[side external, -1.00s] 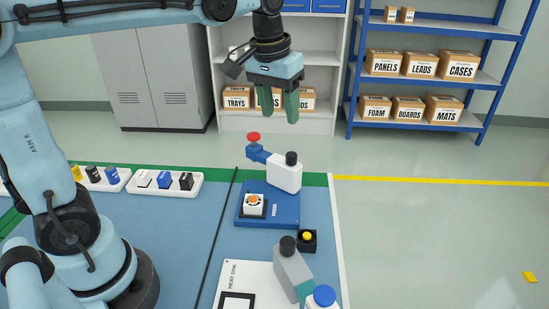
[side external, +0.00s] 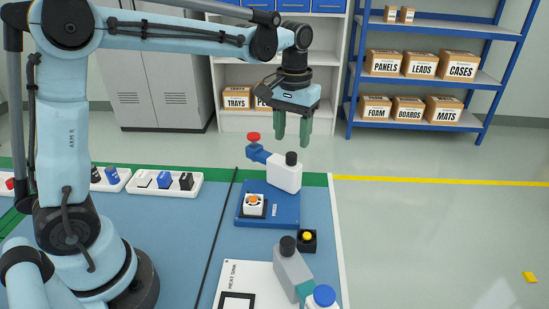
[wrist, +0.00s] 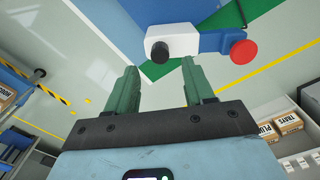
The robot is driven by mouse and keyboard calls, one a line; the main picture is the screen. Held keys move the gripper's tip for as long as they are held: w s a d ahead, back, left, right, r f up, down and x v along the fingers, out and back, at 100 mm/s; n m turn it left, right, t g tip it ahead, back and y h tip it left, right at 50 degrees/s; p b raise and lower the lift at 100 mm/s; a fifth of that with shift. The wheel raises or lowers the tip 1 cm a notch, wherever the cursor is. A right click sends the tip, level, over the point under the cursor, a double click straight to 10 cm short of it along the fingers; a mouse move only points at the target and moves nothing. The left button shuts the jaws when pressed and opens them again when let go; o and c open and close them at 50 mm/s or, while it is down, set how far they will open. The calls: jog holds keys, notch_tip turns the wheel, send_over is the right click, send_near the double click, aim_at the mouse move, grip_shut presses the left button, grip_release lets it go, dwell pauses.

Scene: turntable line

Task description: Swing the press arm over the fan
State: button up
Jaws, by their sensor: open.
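The press arm is a white block (side external: 285,174) with a black knob (side external: 291,158) on top and a blue arm (side external: 262,155) ending in a red pad (side external: 253,137). It stands at the back of a blue base plate (side external: 283,212), its arm pointing to the back left, away from the fan. The fan (side external: 253,204), a white square with an orange centre, sits in a dark holder on the plate. My gripper (side external: 292,138) is open and empty, above and behind the press arm. In the wrist view the black knob (wrist: 158,52) and red pad (wrist: 244,52) lie beyond my open fingers (wrist: 158,82).
A black box with a yellow button (side external: 307,237) is at the plate's front right corner. A grey block with a black knob (side external: 292,268) and a blue-capped bottle (side external: 322,297) stand in front. White trays (side external: 165,183) with small parts are at the left.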

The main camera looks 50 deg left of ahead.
aim_at(292, 154)
jog(key=shift+f, duration=2.35)
jog(key=shift+c, duration=0.2)
grip_shut()
